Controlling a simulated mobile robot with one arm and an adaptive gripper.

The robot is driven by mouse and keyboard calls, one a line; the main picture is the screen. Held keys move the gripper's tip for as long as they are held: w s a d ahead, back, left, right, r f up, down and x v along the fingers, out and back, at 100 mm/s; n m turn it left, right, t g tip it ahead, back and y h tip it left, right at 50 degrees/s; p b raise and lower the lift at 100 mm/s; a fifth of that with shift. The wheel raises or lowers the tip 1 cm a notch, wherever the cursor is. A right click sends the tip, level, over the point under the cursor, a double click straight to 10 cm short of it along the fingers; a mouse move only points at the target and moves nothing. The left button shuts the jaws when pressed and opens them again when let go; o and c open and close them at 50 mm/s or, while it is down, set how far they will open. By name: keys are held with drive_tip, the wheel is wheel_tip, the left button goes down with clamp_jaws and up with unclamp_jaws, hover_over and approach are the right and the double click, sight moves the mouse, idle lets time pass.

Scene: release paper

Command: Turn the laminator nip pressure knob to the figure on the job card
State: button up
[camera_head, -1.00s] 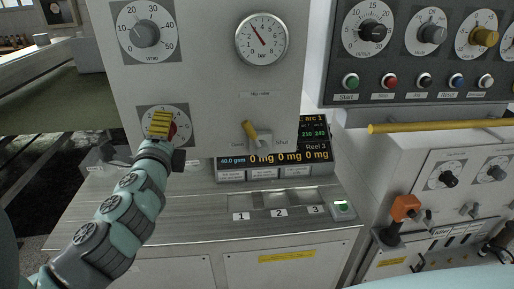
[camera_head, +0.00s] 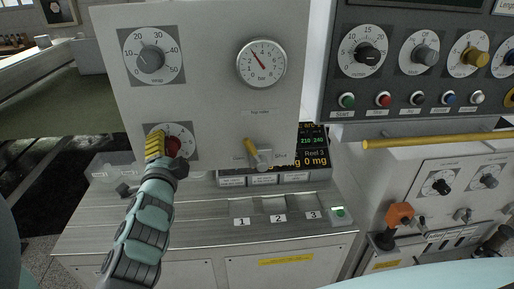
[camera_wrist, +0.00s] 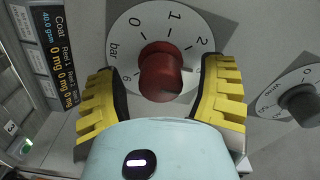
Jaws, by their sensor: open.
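A red knob (camera_wrist: 160,74) sits on a white dial marked "bar", with the figures 0, 1 and 2 legible, in the wrist view. Its pointer cannot be made out. My gripper (camera_wrist: 161,92) is open, with one yellow finger on each side of the knob and visible gaps between. In the head view, my gripper (camera_head: 157,146) covers the left part of this dial, and the red knob (camera_head: 173,147) shows beside the fingers. I cannot identify a job card in either view.
The grey "Wrap" knob (camera_head: 151,59) is above on the same panel, with a round bar gauge (camera_head: 262,63) to its right. A yellow-handled Open/Shut lever (camera_head: 254,152) and a display (camera_head: 314,142) are further right. A yellow rail (camera_head: 435,141) crosses the right side.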

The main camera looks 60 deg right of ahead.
drive_tip(key=n+p, duration=0.4)
drive_tip(key=p, duration=0.1)
drive_tip(key=shift+w+r+n+p, duration=0.1)
drive_tip(key=shift+r+n+p, duration=0.2)
drive_tip(key=shift+r+p, duration=0.1)
drive_tip(key=n+p, duration=0.2)
drive_tip(key=p, duration=0.1)
drive_tip(key=n+p, duration=0.2)
drive_tip(key=p, duration=0.1)
drive_tip(key=n+p, duration=0.2)
drive_tip(key=p, duration=0.1)
drive_tip(key=shift+f, duration=0.25)
drive_tip(key=shift+n+p, duration=0.4)
drive_tip(key=shift+p, duration=0.1)
